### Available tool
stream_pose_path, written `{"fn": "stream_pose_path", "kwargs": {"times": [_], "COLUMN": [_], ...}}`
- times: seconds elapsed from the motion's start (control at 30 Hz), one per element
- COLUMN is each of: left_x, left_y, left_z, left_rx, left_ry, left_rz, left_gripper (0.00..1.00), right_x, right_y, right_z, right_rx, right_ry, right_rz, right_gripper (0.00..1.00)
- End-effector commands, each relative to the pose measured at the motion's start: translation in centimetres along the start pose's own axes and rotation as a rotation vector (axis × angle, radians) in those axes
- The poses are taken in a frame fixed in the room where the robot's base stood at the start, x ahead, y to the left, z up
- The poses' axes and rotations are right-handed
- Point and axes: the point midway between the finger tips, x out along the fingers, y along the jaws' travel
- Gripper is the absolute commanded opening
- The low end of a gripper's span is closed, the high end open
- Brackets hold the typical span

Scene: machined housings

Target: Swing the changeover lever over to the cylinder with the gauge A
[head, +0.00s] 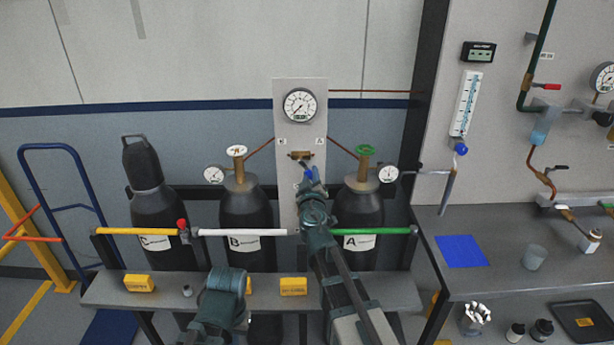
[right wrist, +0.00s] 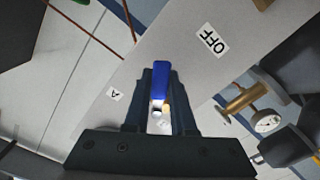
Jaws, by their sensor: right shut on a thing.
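The changeover lever has a blue handle (head: 310,173) under the brass valve (head: 301,155) on the grey panel. In the head view it hangs down, leaning slightly right. My right gripper (head: 313,184) is at the handle. In the right wrist view the blue handle (right wrist: 161,82) lies between the fingers, which are shut on it, with an OFF label (right wrist: 212,42) and an A label (right wrist: 113,94) on the panel. Cylinder A (head: 360,222) stands right of the panel, with a green handwheel and a gauge (head: 388,174). The left gripper's fingers do not show.
Cylinder B (head: 247,220) with its gauge (head: 214,174) and cylinder C (head: 158,215) stand to the left. A rail with coloured sleeves and a grey shelf (head: 180,295) with yellow blocks run in front. A workbench (head: 500,235) stands at the right.

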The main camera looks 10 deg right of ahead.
Motion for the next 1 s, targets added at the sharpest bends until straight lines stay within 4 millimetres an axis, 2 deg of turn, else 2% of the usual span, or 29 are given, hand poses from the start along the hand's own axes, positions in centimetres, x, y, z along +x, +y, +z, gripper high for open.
{"fn": "stream_pose_path", "kwargs": {"times": [0.2,0.5,1.0], "left_x": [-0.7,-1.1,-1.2], "left_y": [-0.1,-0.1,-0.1], "left_z": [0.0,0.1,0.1], "left_rx": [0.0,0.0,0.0], "left_ry": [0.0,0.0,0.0], "left_rz": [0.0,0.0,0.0], "left_gripper": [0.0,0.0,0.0], "right_x": [0.0,0.0,0.0], "right_y": [0.9,1.5,1.7], "right_z": [-0.2,-0.3,-0.3], "right_rx": [-0.162,-0.304,-0.358], "right_ry": [0.0,0.001,0.001], "right_rz": [0.0,0.0,0.0], "right_gripper": [0.0,0.0,0.0]}}
